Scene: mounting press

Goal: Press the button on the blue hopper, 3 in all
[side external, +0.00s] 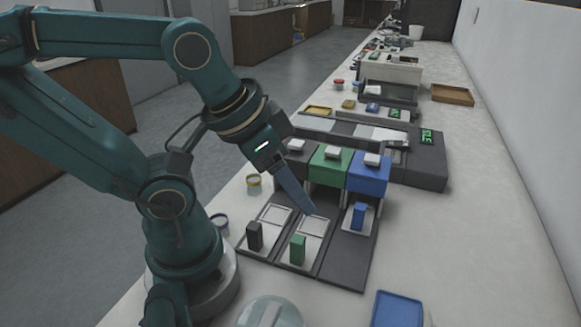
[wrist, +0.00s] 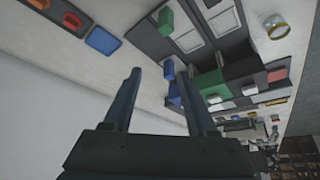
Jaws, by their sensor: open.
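The blue hopper (side external: 368,180) stands at the right end of a row of three, with a pale button (side external: 373,160) on top. A blue block (side external: 358,216) stands on a light tray in front of it. My gripper (side external: 311,211) hangs over the dark base plate, left of and in front of the blue hopper, apart from its button. The jaws are open and empty in the wrist view (wrist: 160,75). There, the blue block (wrist: 168,70) shows between the fingers. The right finger hides part of the blue hopper.
The green hopper (side external: 329,165) and a dark hopper (side external: 297,157) adjoin on the left. A green block (side external: 297,249) and a black block (side external: 254,235) stand on trays. A grey machine (side external: 425,165) with a green-lit display is behind. A blue tray (side external: 397,308) lies at the front right.

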